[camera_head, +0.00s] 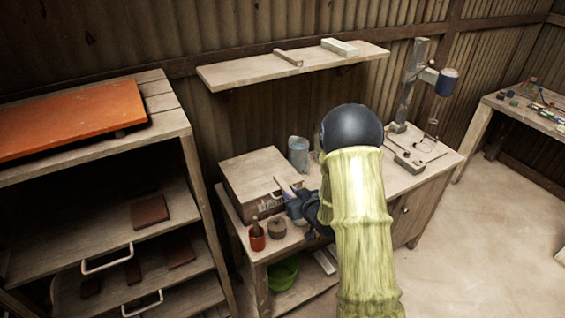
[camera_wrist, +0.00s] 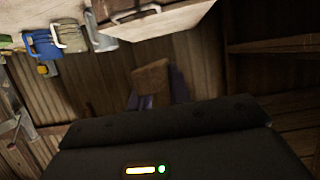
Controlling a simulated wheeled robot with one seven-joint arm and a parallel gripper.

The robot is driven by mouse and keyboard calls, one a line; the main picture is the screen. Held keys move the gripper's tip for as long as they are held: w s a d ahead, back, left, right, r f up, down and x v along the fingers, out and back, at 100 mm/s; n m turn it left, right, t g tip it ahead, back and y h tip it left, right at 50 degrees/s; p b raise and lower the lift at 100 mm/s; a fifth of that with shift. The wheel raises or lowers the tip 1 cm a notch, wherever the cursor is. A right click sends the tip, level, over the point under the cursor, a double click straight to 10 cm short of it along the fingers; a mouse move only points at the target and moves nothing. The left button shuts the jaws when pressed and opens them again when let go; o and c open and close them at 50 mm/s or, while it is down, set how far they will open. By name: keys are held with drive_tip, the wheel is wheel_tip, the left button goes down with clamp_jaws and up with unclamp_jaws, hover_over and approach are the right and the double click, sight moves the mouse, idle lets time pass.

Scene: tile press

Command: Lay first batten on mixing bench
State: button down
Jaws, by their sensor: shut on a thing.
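My gripper (camera_head: 290,195) is low over the left part of the wooden mixing bench (camera_head: 436,163), beside a wooden box (camera_head: 256,172). It is shut on a small, pale wooden batten (camera_head: 284,186), whose end sticks up from the jaws. In the wrist view, the brown end of the batten (camera_wrist: 151,76) shows between the purplish fingers (camera_wrist: 160,98). My arm hides part of the bench, and I cannot tell whether the batten touches anything. Another batten (camera_head: 288,57) lies on the wall shelf (camera_head: 245,71).
A metal stand (camera_head: 405,90) is at the bench's back. A rack (camera_head: 190,165) stands left. A pale block (camera_head: 340,47) lies on the shelf.

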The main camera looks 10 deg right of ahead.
drive_tip(key=s+d+f+m+h+b, duration=0.1)
drive_tip(key=s+d+f+h, duration=0.1)
drive_tip(key=f, duration=0.4)
drive_tip(key=s+d+f+m+h+b, duration=0.1)
drive_tip(key=s+d+f+m+h, duration=0.1)
drive_tip(key=s+d+f, duration=0.2)
wheel_tip(320, 180, down, 3)
drive_tip(key=shift+s+d+f+t, duration=0.2)
drive_tip(key=shift+s+d+t, duration=0.15)
drive_tip(key=shift+s, duration=0.65)
drive_tip(key=shift+w, duration=0.15)
